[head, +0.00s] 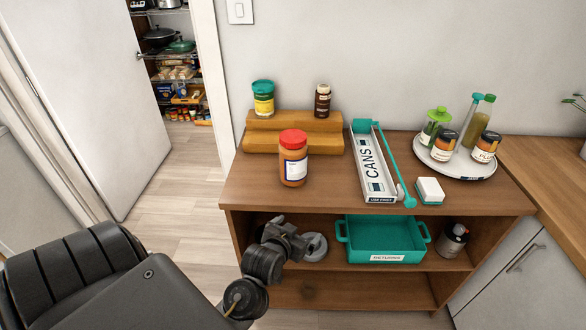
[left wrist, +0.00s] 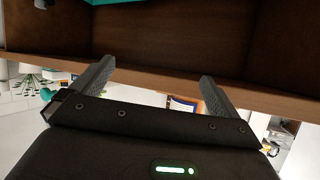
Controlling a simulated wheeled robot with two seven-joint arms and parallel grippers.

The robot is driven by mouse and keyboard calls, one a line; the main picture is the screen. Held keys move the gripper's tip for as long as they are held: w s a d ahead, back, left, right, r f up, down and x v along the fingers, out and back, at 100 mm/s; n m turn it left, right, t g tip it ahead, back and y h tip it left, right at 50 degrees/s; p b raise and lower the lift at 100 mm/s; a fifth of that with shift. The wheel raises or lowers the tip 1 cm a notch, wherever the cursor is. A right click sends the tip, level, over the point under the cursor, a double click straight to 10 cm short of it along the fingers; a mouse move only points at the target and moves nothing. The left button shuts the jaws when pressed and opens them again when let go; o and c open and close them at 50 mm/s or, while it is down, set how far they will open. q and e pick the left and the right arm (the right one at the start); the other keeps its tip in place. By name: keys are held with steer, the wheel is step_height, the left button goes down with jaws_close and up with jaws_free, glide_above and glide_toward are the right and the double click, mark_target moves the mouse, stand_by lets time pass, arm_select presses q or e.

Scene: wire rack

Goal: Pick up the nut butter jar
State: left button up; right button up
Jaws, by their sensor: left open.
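The nut butter jar (head: 293,167), tan with a red lid and a white and blue label, stands upright on the wooden top of the unit, in front of the stepped riser. My left gripper (head: 290,236) is in front of the unit, below the jar and apart from it. In the left wrist view the left gripper (left wrist: 155,85) shows two spread fingers with nothing between them, facing the unit's front edge. My right gripper is in neither view.
Two jars stand on the riser (head: 262,141). A CANS tray (head: 376,188) with a teal bar, a small white and teal block (head: 429,190) and a round tray (head: 470,171) of bottles are to the right. A teal bin (head: 385,240) sits on the shelf below.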

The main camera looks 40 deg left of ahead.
arm_select(q)
step_height(320, 180, up, 5)
steer(key=a+t, duration=0.1)
steer(key=n+t+y, duration=0.3)
steer(key=n+y, duration=0.1)
steer(key=y, duration=0.1)
glide_toward(290, 160)
steer(key=w, duration=0.2)
steer(key=x, duration=0.6)
steer(key=shift+s+a+r+p, duration=0.15)
steer(key=shift+s+a+p, duration=0.05)
steer(key=shift+a+p, duration=0.2)
steer(key=shift+r, duration=0.1)
steer(key=x, duration=0.1)
steer(key=p+x, duration=0.1)
steer(key=x, duration=0.3)
steer(key=shift+a+f+p, duration=0.15)
steer(key=shift+f+p, duration=0.1)
steer(key=shift+p, duration=0.05)
steer(key=shift+c, duration=0.3)
